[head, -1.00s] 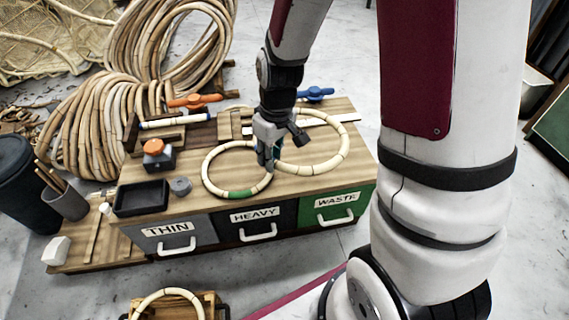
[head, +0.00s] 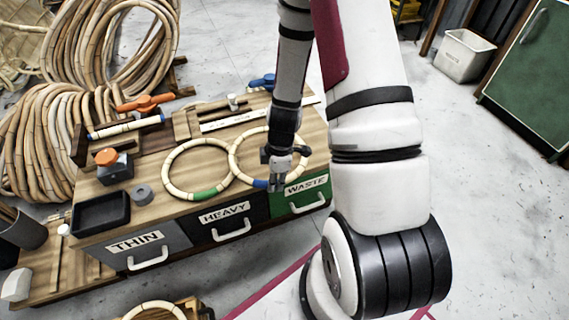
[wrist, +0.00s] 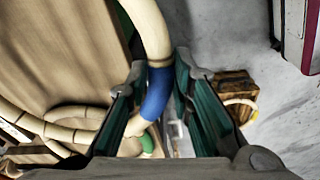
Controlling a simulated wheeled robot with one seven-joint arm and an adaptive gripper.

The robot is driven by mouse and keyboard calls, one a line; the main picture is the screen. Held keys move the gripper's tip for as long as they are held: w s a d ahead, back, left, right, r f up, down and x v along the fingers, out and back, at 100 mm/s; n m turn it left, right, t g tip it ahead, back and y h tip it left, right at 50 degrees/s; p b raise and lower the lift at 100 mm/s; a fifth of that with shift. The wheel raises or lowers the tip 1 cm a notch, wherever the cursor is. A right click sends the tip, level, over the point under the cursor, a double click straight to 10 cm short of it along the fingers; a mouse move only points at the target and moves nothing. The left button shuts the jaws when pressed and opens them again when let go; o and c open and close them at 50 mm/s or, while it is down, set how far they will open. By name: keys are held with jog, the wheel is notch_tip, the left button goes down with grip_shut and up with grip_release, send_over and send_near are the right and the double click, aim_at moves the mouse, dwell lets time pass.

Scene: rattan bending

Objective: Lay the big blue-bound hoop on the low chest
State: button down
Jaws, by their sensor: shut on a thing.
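The big blue-bound hoop (head: 301,137) is pale rattan with a blue binding (wrist: 158,92). My gripper (head: 277,183) is shut on it at the binding, near the front edge of the low chest (head: 135,215). In the wrist view the binding is between my two fingers (wrist: 160,85). The hoop is over the right part of the chest top; its near side is by the front edge above the HEAVY and WASTE drawers. I cannot tell whether it touches the wood. A green-bound hoop (head: 170,162) lies on the top to its left, overlapped by it in the head view.
A black tray (head: 101,213), an orange-topped block (head: 107,158) and a grey roll (head: 142,195) occupy the chest's left side. Clamps, orange (head: 145,103) and blue (head: 262,80), are at the back. Rattan coils (head: 50,140) stand behind. Open floor is on the right.

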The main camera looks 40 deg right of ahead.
jog(key=w+d, duration=0.1)
jog(key=d, duration=0.2)
jog(key=w+d+b, duration=0.1)
jog(key=d, duration=0.3)
jog(key=d+f+b, duration=0.1)
jog(key=d, duration=0.2)
jog(key=shift+w+d, duration=0.4)
jog(key=shift+f+b, duration=0.85)
jog(key=shift+f, duration=0.9)
jog(key=shift+f, duration=0.1)
jog(key=c, duration=1.4)
grip_release()
